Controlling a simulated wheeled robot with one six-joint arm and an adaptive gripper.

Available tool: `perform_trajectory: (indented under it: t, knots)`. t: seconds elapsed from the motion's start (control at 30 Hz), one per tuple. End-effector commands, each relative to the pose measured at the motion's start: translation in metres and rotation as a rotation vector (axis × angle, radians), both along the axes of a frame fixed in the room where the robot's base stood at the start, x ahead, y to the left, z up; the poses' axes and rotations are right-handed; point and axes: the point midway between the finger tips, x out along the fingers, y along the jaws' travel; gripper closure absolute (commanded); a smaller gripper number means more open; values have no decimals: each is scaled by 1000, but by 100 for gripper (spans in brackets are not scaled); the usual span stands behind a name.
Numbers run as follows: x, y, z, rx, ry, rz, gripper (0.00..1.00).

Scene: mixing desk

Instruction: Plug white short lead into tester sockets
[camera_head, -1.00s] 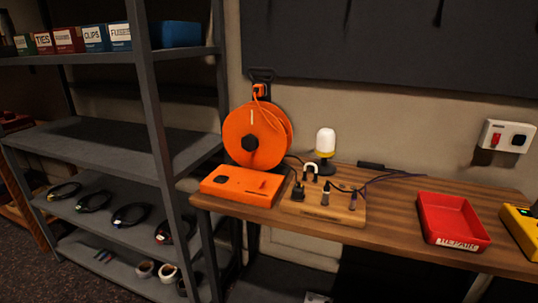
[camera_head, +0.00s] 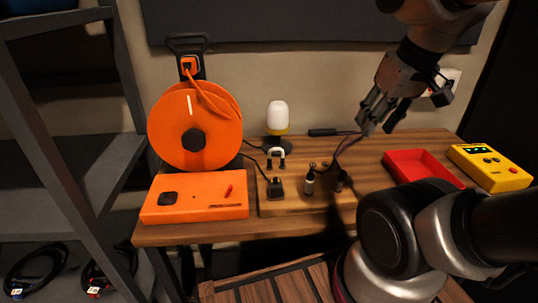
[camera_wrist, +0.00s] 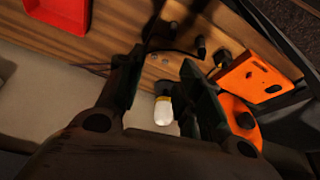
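The white short lead (camera_head: 275,153) is a small white arch with dark ends, standing at the back of the wooden block (camera_head: 300,204) on the desk. The yellow tester (camera_head: 492,168) lies at the desk's right end; dark round spots show on its top, but I cannot tell which are sockets. My gripper (camera_head: 377,116) is above the back of the desk, right of the lead and left of the tester, apart from both. In the wrist view my gripper (camera_wrist: 162,75) has its fingers spread, with nothing held between them. I cannot make out the lead there.
An orange reel (camera_head: 170,125) and orange box (camera_head: 195,198) stand left of the block. A lamp with a white top (camera_head: 278,118) is behind it. Black plugs and dark cables crowd the block. A red tray (camera_head: 422,155) lies left of the tester.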

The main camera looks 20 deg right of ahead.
Motion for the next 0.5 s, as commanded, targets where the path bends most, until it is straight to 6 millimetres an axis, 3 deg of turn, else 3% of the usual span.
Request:
perform_trajectory:
  t: [0.07,0.2,0.27,0.37,0.5]
  knots:
    - [0,0,0,0,0,0,61]
    - [8,3,0,-12,16,47,35]
    - [19,7,-1,-29,36,109,32]
    - [47,21,-4,-72,86,284,32]
    - [100,53,-21,-145,169,615,32]
